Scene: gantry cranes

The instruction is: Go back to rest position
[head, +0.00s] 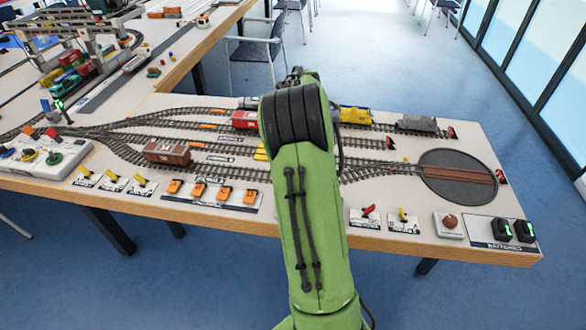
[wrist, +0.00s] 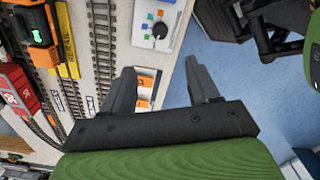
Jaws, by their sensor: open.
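My gripper (wrist: 166,92) shows in the wrist view with its two dark fingers spread apart and nothing between them. It is above the front edge of the model railway table (wrist: 174,60), with the blue floor under its right finger. In the head view my green arm reaches up over the middle of the table (head: 390,239) and hides the gripper and part of the tracks.
A brown wagon (head: 167,152), a red wagon (head: 245,120), a yellow wagon (head: 356,115) and a grey wagon (head: 424,125) stand on the tracks. A turntable (head: 440,178) is at right. Switches and levers line the front edge. Gantry cranes (head: 85,40) stand at upper left.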

